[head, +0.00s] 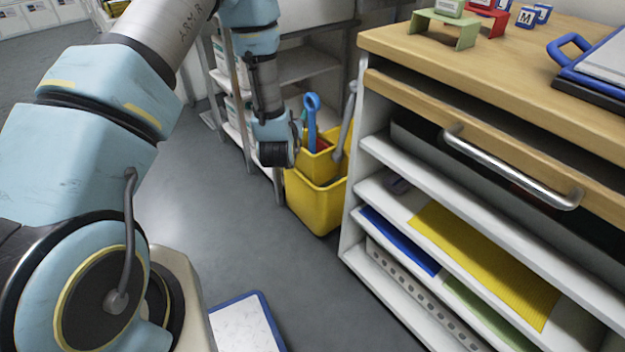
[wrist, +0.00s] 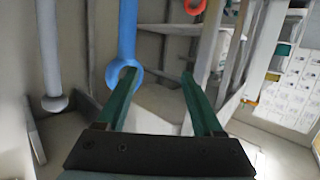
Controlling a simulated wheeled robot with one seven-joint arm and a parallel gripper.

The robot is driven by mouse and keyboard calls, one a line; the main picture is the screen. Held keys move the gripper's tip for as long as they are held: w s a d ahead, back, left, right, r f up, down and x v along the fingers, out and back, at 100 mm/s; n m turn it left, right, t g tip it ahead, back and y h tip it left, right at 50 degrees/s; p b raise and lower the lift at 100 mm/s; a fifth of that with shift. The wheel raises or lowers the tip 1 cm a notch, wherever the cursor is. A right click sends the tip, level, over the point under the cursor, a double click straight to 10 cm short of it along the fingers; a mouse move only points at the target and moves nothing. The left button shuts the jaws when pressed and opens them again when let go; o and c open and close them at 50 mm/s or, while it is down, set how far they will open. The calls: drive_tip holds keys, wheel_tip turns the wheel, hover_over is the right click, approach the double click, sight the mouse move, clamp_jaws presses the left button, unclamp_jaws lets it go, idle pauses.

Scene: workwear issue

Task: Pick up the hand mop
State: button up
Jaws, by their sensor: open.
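A blue handle with a ring end (head: 312,103) and a grey handle (head: 348,115) stand up from a yellow bucket (head: 318,202) beside the shelf unit. Their lower ends are hidden in the bucket, so I cannot tell which one is the hand mop. My gripper (wrist: 158,75) is open, with nothing held between its green fingers. In the wrist view, the blue handle (wrist: 127,35) has its ring close to the left fingertip; I cannot tell if they touch. The grey handle (wrist: 49,50) is farther left, clear of the fingers.
The wooden-topped shelf unit (head: 480,75) with a metal drawer handle (head: 510,168) stands right of the bucket. A white rack (head: 305,68) is behind it. A blue-edged board (head: 246,325) lies low in front. The grey floor (head: 215,215) left of the bucket is clear.

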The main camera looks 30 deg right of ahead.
drive_tip(key=t+h+b, duration=0.2)
drive_tip(key=b, duration=0.1)
approach(314, 128)
drive_tip(key=x, duration=0.4)
drive_tip(key=shift+m, duration=0.4)
drive_tip(key=b+x, duration=0.1)
drive_tip(key=x, duration=0.3)
drive_tip(key=shift+w+d, duration=0.2)
drive_tip(key=shift+w, duration=0.15)
drive_tip(key=shift+a+b+x, duration=0.15)
drive_tip(key=shift+b+x, duration=0.25)
drive_tip(key=shift+x, duration=0.95)
drive_tip(key=shift+a+b+x, duration=0.15)
drive_tip(key=shift+b+x, duration=0.2)
drive_tip(key=shift+x, duration=1)
drive_tip(key=shift+w, duration=0.2)
clamp_jaws()
